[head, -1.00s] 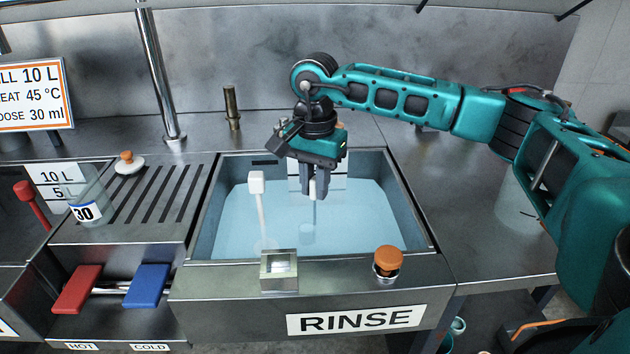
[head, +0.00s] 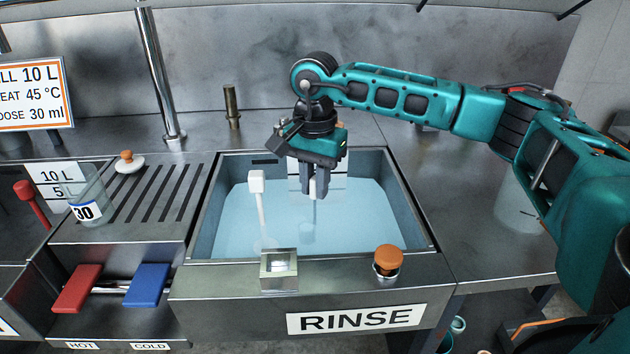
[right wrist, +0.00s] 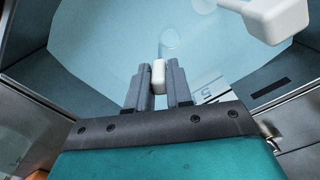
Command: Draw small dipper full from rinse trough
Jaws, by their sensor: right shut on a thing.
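The rinse trough (head: 425,235) is a steel basin marked RINSE, filled with pale blue water (head: 350,225). My right gripper (head: 315,192) is over the trough, pointing down, shut on the white grip of the small dipper (head: 316,190). The grip also shows between the fingers in the right wrist view (right wrist: 158,75). The dipper's thin stem runs down into the water. Its cup (head: 307,232) looks faint under the surface, so how full it is cannot be told. My left gripper is not in view.
A second white-headed handle (head: 257,182) stands in the trough, left of my gripper. A steel block (head: 279,270) and an orange knob (head: 389,258) sit on the front rim. A glass beaker (head: 88,200) marked 30 stands on the left drainboard (head: 165,200). The right counter is mostly clear.

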